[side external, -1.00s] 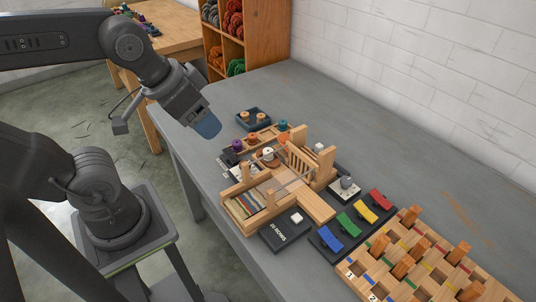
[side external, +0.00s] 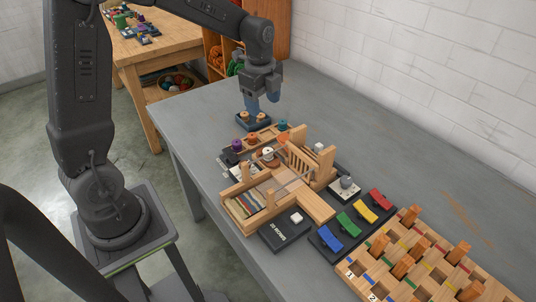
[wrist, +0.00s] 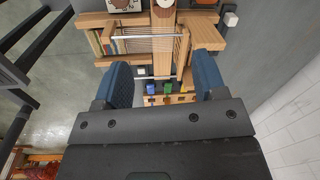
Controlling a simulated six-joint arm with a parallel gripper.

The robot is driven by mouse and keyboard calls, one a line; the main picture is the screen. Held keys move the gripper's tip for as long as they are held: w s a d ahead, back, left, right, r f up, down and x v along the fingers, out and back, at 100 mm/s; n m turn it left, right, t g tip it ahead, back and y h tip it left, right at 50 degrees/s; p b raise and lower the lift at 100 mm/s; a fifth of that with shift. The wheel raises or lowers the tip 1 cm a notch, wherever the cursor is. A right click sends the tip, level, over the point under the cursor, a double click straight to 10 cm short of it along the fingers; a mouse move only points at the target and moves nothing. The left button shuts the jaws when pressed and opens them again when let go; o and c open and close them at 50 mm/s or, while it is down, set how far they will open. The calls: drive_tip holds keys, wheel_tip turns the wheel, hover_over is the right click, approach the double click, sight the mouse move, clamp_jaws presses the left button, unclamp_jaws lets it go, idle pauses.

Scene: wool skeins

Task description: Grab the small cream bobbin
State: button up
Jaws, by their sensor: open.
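Two small tan-to-cream bobbins, a left one (side external: 244,115) and a right one (side external: 261,118), stand in a dark blue tray (side external: 254,127) at the far side of the work in the side view. A whiter bobbin (side external: 267,152) stands on a brown round base by the wooden loom. I cannot tell for sure which is the small cream bobbin. My gripper (side external: 262,104) points down just above and behind the tray. In the wrist view its blue fingers (wrist: 164,80) are wide apart with nothing held between them. The tray bobbins are not clearly seen there.
The wooden loom (side external: 248,190) stands nearer the camera, with a purple spool (side external: 237,145) and a teal spool (side external: 283,125) by it. Red, yellow, green and blue pieces (side external: 352,218) and a pegged wooden board (side external: 390,268) lie right. The grey table behind is clear.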

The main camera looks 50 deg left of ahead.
wheel_tip(320, 180, down, 4)
drive_tip(key=w+a+m, duration=0.2)
drive_tip(key=m, duration=0.1)
hover_over(268, 150)
drive_tip(key=a, duration=0.1)
drive_tip(key=shift+g, duration=0.4)
wheel_tip(268, 150, down, 8)
drive_tip(key=shift+d+f, duration=0.2)
drive_tip(key=shift+f, duration=0.8)
drive_tip(key=shift+d+f, duration=0.2)
drive_tip(key=shift+f, duration=0.75)
drive_tip(key=shift+d+f, duration=0.2)
drive_tip(key=shift+f, duration=0.8)
drive_tip(key=c, duration=1)
drive_tip(key=shift+r, duration=0.1)
